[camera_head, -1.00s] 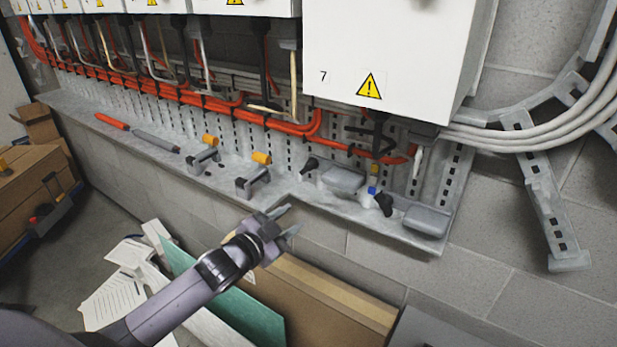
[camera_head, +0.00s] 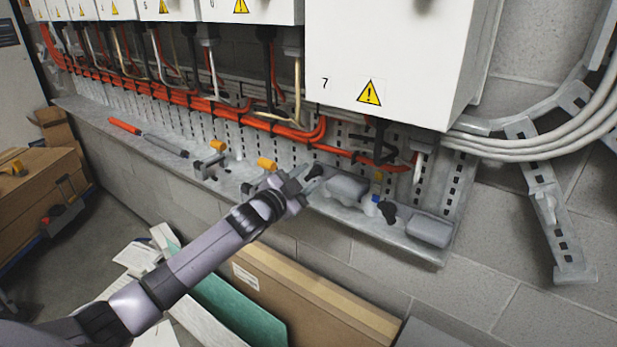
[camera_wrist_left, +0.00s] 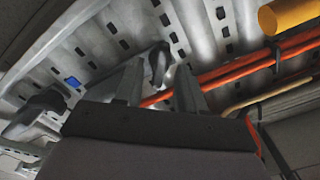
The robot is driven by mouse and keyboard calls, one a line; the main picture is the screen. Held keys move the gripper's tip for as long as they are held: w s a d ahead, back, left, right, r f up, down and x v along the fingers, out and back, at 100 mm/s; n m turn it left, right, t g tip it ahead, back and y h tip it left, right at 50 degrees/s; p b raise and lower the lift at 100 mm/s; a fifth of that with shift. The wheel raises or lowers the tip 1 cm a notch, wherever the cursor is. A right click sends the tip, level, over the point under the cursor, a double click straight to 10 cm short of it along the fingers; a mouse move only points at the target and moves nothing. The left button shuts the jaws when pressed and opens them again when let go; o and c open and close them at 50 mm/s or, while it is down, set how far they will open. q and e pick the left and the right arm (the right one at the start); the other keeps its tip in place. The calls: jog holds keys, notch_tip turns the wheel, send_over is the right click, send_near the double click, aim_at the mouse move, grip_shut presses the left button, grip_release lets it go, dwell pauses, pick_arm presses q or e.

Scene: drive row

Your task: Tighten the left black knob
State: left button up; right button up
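The left black knob (camera_head: 313,172) sits on the grey ledge (camera_head: 345,228), left of a grey block. In the left wrist view the black knob (camera_wrist_left: 158,62) appears between the fingertips, upper middle. My left gripper (camera_head: 296,180) reaches up to the ledge at this knob, its fingers spread apart. In the wrist view the open left gripper (camera_wrist_left: 159,82) has one finger on each side of the knob; I cannot tell whether they touch it. A second black knob (camera_head: 387,212) is farther right, beside a blue piece (camera_head: 375,199). My right gripper is not in view.
Levers with orange-yellow ends (camera_head: 266,163) stand left of the gripper. An orange-handled tool (camera_head: 125,127) lies farther left. Grey blocks (camera_head: 346,188) flank the knobs. Orange cables (camera_head: 270,122) and a white cabinet (camera_head: 390,60) are above. Cardboard (camera_head: 320,300) leans below.

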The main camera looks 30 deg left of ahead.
pick_arm(q)
jog(key=shift+w+d, duration=0.1)
jog(key=shift+w, duration=0.45)
jog(key=shift+c, duration=0.3)
grip_shut()
